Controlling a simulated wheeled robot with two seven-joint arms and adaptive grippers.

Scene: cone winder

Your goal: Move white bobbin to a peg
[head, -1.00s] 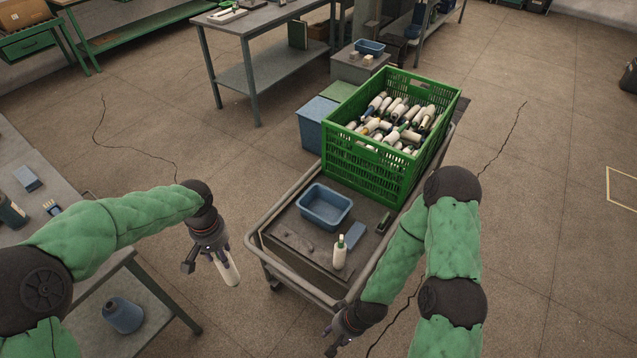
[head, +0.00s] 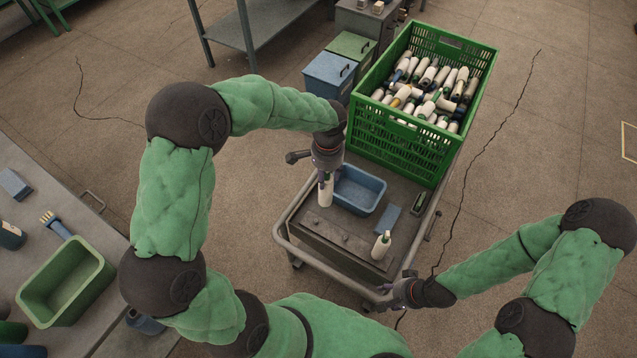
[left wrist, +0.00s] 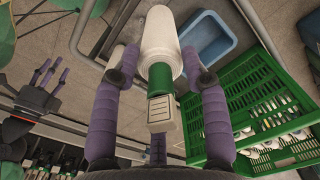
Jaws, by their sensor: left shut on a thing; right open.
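My left gripper (head: 326,176) is shut on a white bobbin (head: 325,193), held upright over the cart's left side, beside the blue tray. In the left wrist view the purple fingers sit on both sides of the white bobbin (left wrist: 160,38), whose green collar and pale end face the camera.
The cart (head: 330,232) carries a blue tray (head: 360,206), a blue block (head: 388,219) and a small dark item (head: 420,203). A green crate (head: 395,150) full of bobbins stands at its far end. A bench with a green bin (head: 65,310) is at left.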

